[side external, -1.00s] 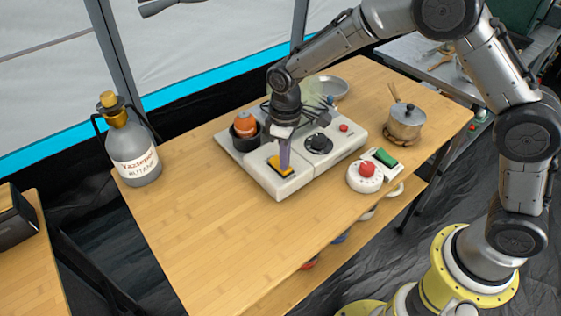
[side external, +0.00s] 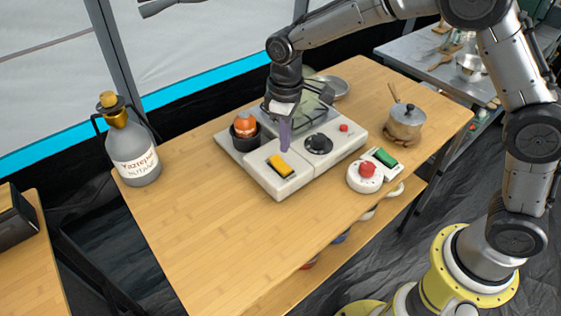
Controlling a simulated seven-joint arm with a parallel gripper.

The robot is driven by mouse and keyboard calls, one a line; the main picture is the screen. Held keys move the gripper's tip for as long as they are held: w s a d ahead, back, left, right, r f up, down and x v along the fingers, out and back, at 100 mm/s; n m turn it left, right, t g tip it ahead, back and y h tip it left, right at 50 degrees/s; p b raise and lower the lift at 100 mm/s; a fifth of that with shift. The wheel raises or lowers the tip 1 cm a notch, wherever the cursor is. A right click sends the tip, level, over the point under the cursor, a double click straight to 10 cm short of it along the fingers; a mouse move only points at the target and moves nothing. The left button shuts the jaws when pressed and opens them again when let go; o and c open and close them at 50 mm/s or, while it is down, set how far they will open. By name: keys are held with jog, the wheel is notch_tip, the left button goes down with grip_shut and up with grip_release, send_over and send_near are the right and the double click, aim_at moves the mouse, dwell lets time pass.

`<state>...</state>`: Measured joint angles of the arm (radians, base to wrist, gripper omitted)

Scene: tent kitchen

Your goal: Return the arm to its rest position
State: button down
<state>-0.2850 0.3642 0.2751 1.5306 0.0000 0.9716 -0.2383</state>
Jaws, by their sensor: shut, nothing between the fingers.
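My gripper (side external: 285,140) points down with its fingers shut and empty. It hangs above the white panel box (side external: 310,170), behind the yellow switch (side external: 281,165) and apart from it in the picture. The box also has a black round knob (side external: 318,144) and a small red button (side external: 343,128). My wrist and fingers hide part of the box's back.
A dark pot with an orange item (side external: 245,126) stands at the box's left end. A grey bottle (side external: 133,150) is at the table's left corner. A lidded saucepan (side external: 405,121), a red button unit (side external: 365,177) and a green switch (side external: 385,158) are at right. The front tabletop (side external: 230,240) is clear.

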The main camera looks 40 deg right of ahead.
jog(key=shift+r, duration=0.55)
jog(key=shift+d, duration=0.1)
jog(key=s+d+r+m+t, duration=0.1)
jog(key=s+d+r, duration=0.2)
jog(key=r, duration=0.2)
jog(key=s+d+r+t, duration=0.1)
jog(key=s+d+r, duration=0.1)
jog(key=r, duration=0.3)
jog(key=s+d+r+m+t, duration=0.1)
jog(key=s+d+r+t, duration=0.15)
jog(key=r, duration=0.25)
jog(key=s+d+r+m+t, duration=0.15)
jog(key=s+d, duration=0.25)
jog(key=s, duration=0.9)
jog(key=s+d+f+m, duration=0.1)
jog(key=s+f+m, duration=0.1)
jog(key=s+f, duration=0.2)
jog(key=s, duration=0.2)
jog(key=shift+s+f, duration=0.4)
